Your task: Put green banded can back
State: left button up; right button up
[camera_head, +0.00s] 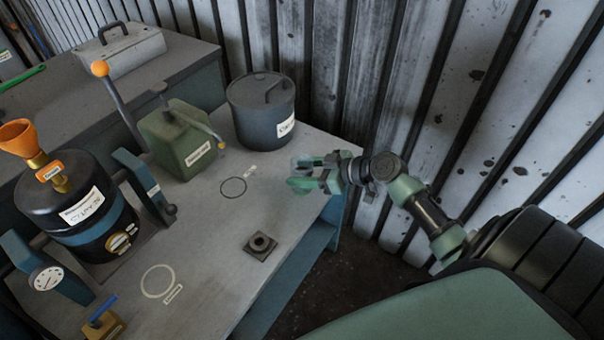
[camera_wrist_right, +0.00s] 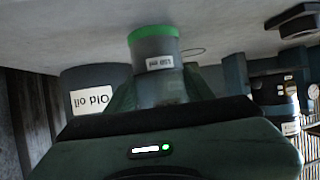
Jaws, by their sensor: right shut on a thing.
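The green banded can (camera_wrist_right: 155,62) is a small grey can with a bright green band and a white label. It shows upside down in the right wrist view, between my gripper's fingers. My right gripper (camera_head: 312,172) is shut on it above the right edge of the workbench (camera_head: 205,255). In the head view the can is small and hard to make out between the fingers. A dark outlined circle (camera_head: 233,187) with a small label lies on the bench to the left of the gripper. My left gripper is not in view.
A lidded grey drum (camera_head: 262,112) stands behind the gripper; its label reads "Old oil" in the wrist view. A green lever box (camera_head: 180,140), a black blower housing (camera_head: 80,205) and a square socket block (camera_head: 260,246) stand on the bench. A pale ring (camera_head: 157,281) marks clear bench.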

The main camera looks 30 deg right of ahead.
jog(key=shift+f, duration=0.3)
jog(key=shift+f, duration=0.15)
jog(key=o, duration=1.5)
